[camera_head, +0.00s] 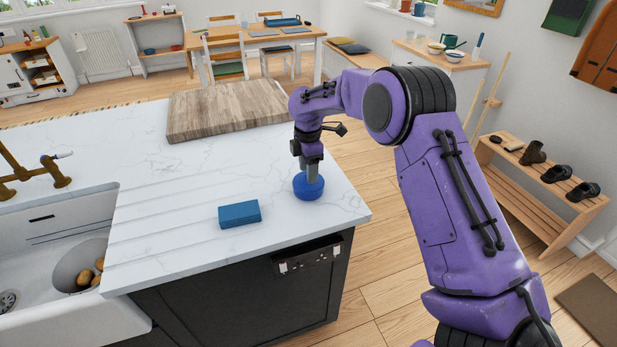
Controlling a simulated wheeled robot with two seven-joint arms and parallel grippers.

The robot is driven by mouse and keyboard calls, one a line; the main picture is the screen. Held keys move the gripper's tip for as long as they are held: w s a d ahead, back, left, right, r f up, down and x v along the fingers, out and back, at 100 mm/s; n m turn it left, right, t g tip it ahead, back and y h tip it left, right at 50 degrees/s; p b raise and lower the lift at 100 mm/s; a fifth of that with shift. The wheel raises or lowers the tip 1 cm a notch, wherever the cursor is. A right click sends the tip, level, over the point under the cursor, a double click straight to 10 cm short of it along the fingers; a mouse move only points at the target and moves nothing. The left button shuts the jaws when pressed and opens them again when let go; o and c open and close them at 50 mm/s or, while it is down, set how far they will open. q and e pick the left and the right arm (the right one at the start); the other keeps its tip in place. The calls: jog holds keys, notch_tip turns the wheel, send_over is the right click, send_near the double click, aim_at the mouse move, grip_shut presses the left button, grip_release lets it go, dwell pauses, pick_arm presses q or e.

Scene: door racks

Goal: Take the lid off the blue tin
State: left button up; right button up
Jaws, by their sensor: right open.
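A round blue tin (308,189) stands on the white marble counter (200,165) near its right corner. My right gripper (312,178) points straight down at the tin, with its fingertips at the top of it. The gripper is open, and its fingers hide part of the tin's top. I cannot tell whether the fingers touch the tin. The tin's lid cannot be told apart from its body at this size. My left gripper is not in view.
A blue block (239,214) lies on the counter left of the tin. A wooden board (228,108) lies behind. A white sink (55,240) with a brass tap (35,172) is at the left. The counter's front and right edges are close to the tin.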

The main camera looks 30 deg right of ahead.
jog(key=shift+w+d+f, duration=0.1)
jog(key=shift+f, duration=0.5)
grip_shut()
jog(key=shift+r, duration=0.1)
